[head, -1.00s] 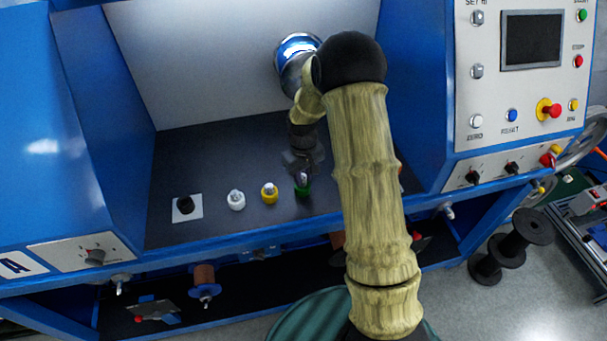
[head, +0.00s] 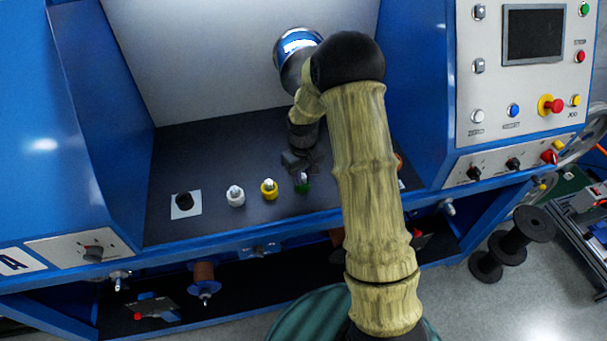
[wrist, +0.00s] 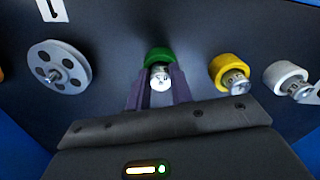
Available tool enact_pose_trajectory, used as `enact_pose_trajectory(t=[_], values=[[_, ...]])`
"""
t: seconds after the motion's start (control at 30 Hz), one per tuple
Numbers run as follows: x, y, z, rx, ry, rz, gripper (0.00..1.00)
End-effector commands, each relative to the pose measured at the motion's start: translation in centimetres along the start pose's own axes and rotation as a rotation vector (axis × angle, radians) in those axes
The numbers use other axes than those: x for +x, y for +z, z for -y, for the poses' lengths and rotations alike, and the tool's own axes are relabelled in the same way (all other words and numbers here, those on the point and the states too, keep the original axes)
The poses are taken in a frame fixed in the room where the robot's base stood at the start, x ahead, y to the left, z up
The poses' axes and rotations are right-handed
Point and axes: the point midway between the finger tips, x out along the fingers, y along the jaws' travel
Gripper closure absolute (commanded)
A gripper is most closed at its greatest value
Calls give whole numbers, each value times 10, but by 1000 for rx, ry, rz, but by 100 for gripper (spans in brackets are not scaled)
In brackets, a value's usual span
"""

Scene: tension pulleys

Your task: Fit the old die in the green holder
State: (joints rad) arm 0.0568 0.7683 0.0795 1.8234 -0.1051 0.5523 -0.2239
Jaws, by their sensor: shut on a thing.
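The green holder (head: 302,188) stands on the dark shelf, at the right end of a row of coloured holders. It shows as a green ring (wrist: 158,54) in the wrist view. The silver die (wrist: 160,76) is between the two fingers of my gripper (wrist: 158,88), which is shut on it. The die lines up with the green ring and appears to meet it. How deep it sits in the holder I cannot tell. In the head view my gripper (head: 303,170) is directly over the green holder, and the die is mostly hidden.
A yellow holder (head: 269,189) and a white holder (head: 235,196) stand left of the green one, each with a silver piece in it. A black knob on a white plate (head: 186,204) is farther left. A grey pulley wheel (wrist: 58,67) shows in the wrist view.

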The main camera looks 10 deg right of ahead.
Motion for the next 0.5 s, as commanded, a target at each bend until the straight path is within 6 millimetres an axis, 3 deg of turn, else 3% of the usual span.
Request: enact_pose_trajectory(t=[0.1, 0.13, 0.23, 0.5], values=[[1, 1, 0, 0, -1, 2, 100], [1, 1, 0, 0, -1, 2, 72], [1, 1, 0, 0, -1, 2, 53], [1, 0, 0, 0, -1, 2, 53]])
